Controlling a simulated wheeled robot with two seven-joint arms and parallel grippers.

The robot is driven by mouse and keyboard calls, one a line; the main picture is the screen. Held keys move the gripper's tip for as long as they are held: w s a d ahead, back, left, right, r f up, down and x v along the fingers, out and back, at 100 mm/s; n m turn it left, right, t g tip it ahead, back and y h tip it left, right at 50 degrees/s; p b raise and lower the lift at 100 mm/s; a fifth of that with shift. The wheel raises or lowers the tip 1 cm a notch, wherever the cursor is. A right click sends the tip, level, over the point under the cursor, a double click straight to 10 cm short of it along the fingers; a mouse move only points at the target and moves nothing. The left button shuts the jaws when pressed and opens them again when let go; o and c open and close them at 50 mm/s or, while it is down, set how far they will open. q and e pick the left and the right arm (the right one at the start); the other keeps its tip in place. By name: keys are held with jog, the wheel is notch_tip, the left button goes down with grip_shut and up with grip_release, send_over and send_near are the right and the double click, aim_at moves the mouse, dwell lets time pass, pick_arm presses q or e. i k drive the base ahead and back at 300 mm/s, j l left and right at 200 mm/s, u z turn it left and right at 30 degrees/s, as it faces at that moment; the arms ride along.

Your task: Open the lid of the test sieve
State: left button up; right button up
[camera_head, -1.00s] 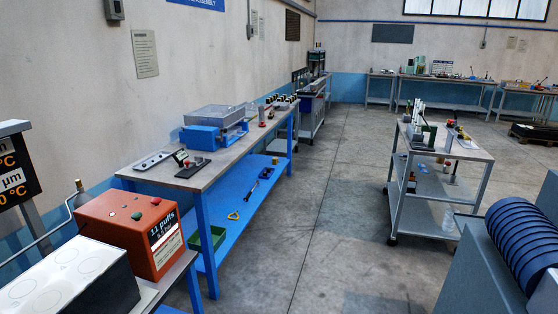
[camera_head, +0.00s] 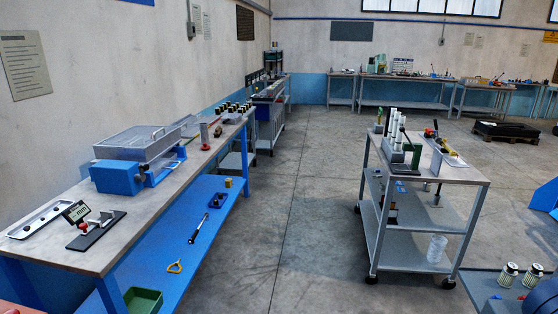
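A blue machine (camera_head: 119,177) with a grey, shallow box-like tray on top (camera_head: 137,143) stands on the workbench at the left. This may be the test sieve, but I cannot tell for sure. Its flat top looks closed, and a small dark handle or knob (camera_head: 158,133) shows at its right side. Neither of my grippers is in view.
The blue-legged bench (camera_head: 165,200) runs along the left wall, with a dial gauge stand (camera_head: 95,228) and metal tray (camera_head: 40,219) at its near end. A wheeled grey cart (camera_head: 455,172) stands at the right. The floor (camera_head: 295,220) between them is clear.

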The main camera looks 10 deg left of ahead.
aim_at(138, 133)
jog(key=i, duration=1.65)
jog(key=i+l+u, duration=0.1)
jog(key=i+u, duration=0.3)
jog(key=i+l+u, duration=0.4)
jog(key=i, duration=0.2)
jog(key=i+l+u, duration=0.4)
jog(key=i+j, duration=0.05)
jog(key=i, duration=0.05)
